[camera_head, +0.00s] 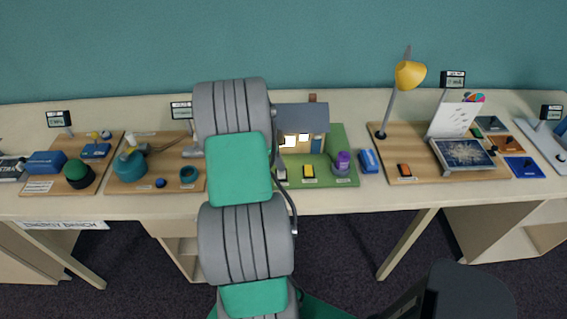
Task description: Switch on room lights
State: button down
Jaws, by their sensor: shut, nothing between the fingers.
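A small model house (302,125) with a grey roof, two bright windows and a blue door stands on a green board (346,140) at the middle of the bench. I cannot tell for sure whether the windows are lit. A yellow switch (308,171) on a dark base sits on the board in front of the house, with a small white label below it. Its setting is too small to read. My grey and green arm reaches up over the bench just left of the house and covers the board's left part.
A purple-topped container (342,162) stands right of the yellow switch, and a blue block (369,160) beyond the board. A yellow desk lamp (409,76) and an orange switch (404,170) are on a wooden board further right. Other exhibits crowd the left. The bench's front strip (340,200) is clear.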

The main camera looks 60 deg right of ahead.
jog(key=shift+a, duration=0.4)
jog(key=shift+s+a+r, duration=0.15)
jog(key=shift+s+a, duration=0.15)
jog(key=shift+a, duration=0.15)
jog(key=d+v, duration=0.1)
jog(key=v, duration=1.2)
jog(key=shift+d+r+p, duration=0.3)
jog(key=shift+r, duration=0.25)
jog(key=shift+s, duration=0.1)
